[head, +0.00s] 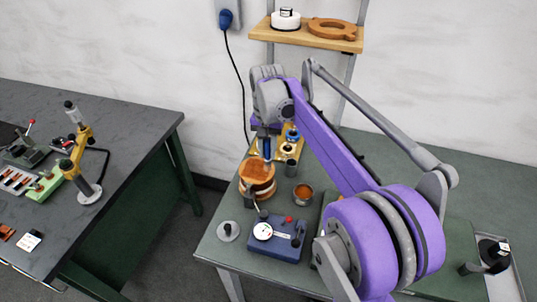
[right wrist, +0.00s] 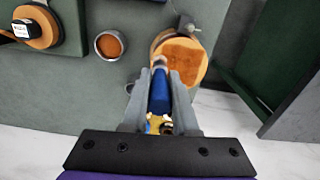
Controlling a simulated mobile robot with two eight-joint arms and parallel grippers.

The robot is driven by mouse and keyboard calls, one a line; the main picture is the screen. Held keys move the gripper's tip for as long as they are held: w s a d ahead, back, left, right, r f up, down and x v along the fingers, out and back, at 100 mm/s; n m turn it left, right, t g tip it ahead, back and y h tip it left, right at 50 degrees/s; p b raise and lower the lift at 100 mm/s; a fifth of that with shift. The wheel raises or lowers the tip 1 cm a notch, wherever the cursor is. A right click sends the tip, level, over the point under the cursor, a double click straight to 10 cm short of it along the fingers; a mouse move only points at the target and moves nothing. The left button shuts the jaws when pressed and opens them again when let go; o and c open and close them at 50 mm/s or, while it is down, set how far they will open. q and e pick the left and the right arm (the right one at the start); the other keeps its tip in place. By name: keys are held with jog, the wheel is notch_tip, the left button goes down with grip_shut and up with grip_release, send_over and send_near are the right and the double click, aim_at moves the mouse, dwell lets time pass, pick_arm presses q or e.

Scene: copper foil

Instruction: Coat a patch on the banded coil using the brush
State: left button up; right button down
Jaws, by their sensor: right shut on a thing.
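The banded coil (head: 258,186), orange-brown with a pale band, stands on the green table's left part; its rough brown top shows in the right wrist view (right wrist: 182,58). My right gripper (head: 265,140) is over the coil. In the right wrist view, its grey fingers (right wrist: 167,88) are shut on the brush (right wrist: 158,96) by the blue handle. The brush's head end points at the coil's near left edge; I cannot tell whether it touches. A small metal pot (head: 303,193) with orange-brown contents stands right of the coil, also in the right wrist view (right wrist: 110,45). My left gripper is out of view.
A blue device (head: 276,240) with a white dial stands in front of the coil, with a grey disc (head: 228,231) left of it. A wooden rack (head: 290,146) is behind. A dark bench (head: 120,140) with tools stands left. A wall shelf (head: 305,36) hangs above.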

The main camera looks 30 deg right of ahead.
aim_at(269, 142)
notch_tip(269, 142, up, 3)
jog(key=shift+s+d+f+p, duration=0.1)
jog(key=shift+d+p, duration=0.05)
jog(key=shift+p, duration=0.4)
jog(key=shift+r+p, duration=0.3)
jog(key=shift+r, duration=0.5)
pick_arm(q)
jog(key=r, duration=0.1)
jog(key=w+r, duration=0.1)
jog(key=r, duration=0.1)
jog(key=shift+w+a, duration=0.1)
